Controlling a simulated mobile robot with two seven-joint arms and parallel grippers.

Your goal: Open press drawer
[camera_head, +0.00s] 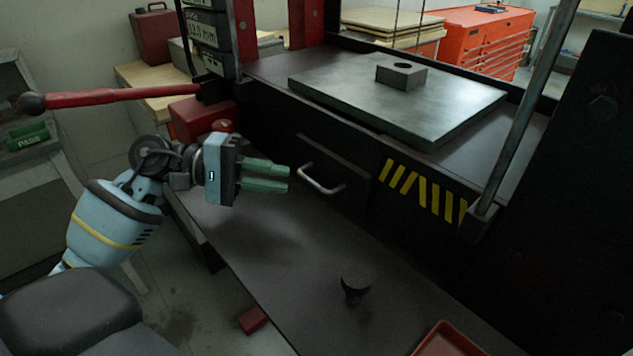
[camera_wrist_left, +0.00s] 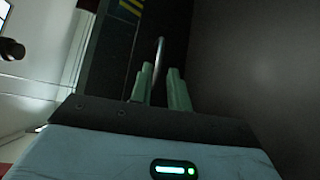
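The press drawer (camera_head: 340,168) is a dark front panel set under the press bed, with a silver bar handle (camera_head: 321,180). It looks flush with the press frame. My left gripper (camera_head: 288,178) is just left of the handle in the head view, its two green fingers pointing at it. In the left wrist view the fingers (camera_wrist_left: 164,88) stand apart with a gap between them, and the handle (camera_wrist_left: 160,52) shows just beyond their tips. The gripper holds nothing. My right gripper does not show in either view.
A dark lower shelf (camera_head: 285,255) runs below the drawer, with a small dark knob-like piece (camera_head: 354,288) on it and a red tray (camera_head: 448,340) at its near end. A red lever (camera_head: 110,97) extends above my left arm. A steel plate (camera_head: 400,95) lies on the press bed.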

